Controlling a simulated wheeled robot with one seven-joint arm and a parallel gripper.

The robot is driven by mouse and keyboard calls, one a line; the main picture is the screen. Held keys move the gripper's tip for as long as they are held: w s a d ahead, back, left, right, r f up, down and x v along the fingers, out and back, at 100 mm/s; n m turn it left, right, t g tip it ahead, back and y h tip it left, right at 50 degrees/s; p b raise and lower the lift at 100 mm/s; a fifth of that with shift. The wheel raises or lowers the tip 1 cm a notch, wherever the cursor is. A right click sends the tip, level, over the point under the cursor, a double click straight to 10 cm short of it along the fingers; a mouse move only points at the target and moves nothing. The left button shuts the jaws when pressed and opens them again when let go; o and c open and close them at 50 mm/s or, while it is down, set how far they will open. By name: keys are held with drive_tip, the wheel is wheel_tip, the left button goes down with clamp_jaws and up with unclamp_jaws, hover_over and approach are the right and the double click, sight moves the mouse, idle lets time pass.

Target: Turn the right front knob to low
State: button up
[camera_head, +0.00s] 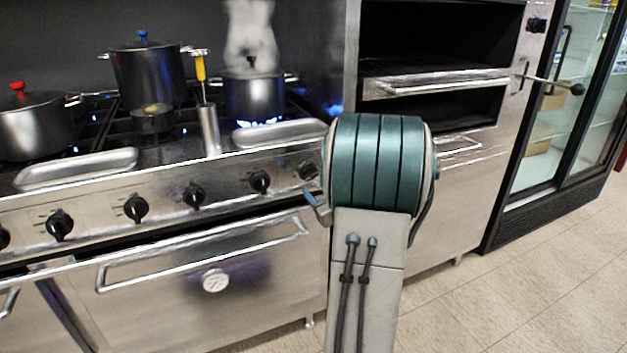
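The stove's front panel (100,218) carries a row of several black knobs. The rightmost knob (308,170) sits beside my arm and is partly blurred against it. Left of it are another knob (260,181), a third (194,195) and more toward the left edge. I cannot read their settings. Blue flames (262,122) burn under the steaming pot (254,92) at the right rear. My arm stands up in front of the stove's right end. My gripper does not show; the arm may hide it.
A tall pot (148,80), a red-knobbed pot (35,125) and a yellow-handled utensil (200,68) are on the stove. An oven handle (205,253) juts out below the knobs. Tiled floor (530,265) is clear at right, before the glass-door fridge (575,100).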

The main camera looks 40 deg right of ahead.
sight(313, 177)
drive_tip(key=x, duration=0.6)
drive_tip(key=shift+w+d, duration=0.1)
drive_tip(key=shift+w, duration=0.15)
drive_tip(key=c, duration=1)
